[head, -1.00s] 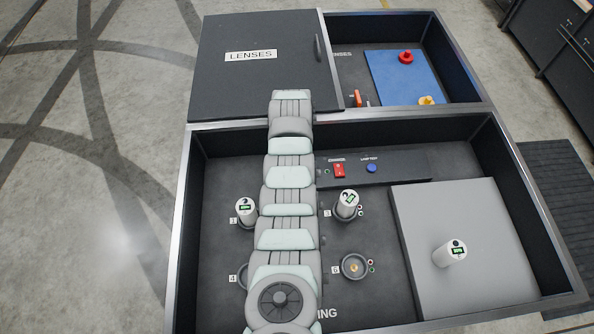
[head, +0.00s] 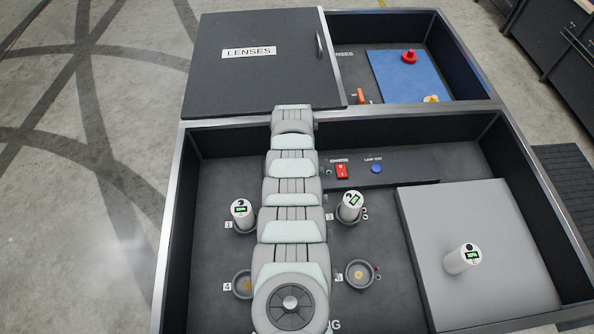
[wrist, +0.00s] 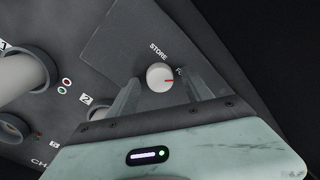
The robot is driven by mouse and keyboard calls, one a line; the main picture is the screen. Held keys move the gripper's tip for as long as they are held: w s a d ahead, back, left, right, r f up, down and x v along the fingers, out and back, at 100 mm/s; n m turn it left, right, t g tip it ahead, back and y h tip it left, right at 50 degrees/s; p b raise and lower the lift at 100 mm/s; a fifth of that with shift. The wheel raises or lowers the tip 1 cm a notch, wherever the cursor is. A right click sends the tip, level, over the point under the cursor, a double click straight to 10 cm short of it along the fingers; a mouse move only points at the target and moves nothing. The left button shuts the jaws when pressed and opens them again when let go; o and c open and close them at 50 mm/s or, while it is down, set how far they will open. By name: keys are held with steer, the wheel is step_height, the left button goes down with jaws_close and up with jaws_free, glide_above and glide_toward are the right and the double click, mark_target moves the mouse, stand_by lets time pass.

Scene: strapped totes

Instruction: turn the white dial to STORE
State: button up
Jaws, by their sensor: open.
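The white dial (wrist: 159,77) is in the middle of the wrist view, on a dark grey panel. Its red pointer mark points right, toward a second label that starts with F and is mostly hidden. The STORE label (wrist: 158,52) is printed just above the dial. My gripper (wrist: 163,80) is open, with one finger on each side of the dial; I cannot tell whether they touch it. In the head view my arm covers the dial and the gripper.
White cylinders stand in sockets 1 (head: 242,212) and 3 (head: 351,206); another (head: 462,259) stands on a grey raised block (head: 490,215). A red switch (head: 342,171) and blue button (head: 376,168) are on a strip. The LENSES lid (head: 255,70) covers the back left compartment.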

steer(key=shift+c, duration=0.5)
jaws_close()
steer(key=n, duration=0.4)
steer(key=shift+f+n, duration=0.1)
steer(key=shift+n, duration=0.3)
steer(key=n, duration=0.4)
steer(key=shift+d+y, duration=0.1)
steer(key=shift+y, duration=0.2)
steer(key=n+b, duration=0.1)
steer(key=n, duration=0.4)
steer(key=shift+w, duration=0.15)
steer(key=shift+n+y+b, duration=0.3)
steer(key=shift+n+b, duration=0.75)
steer(key=shift+n, duration=1.05)
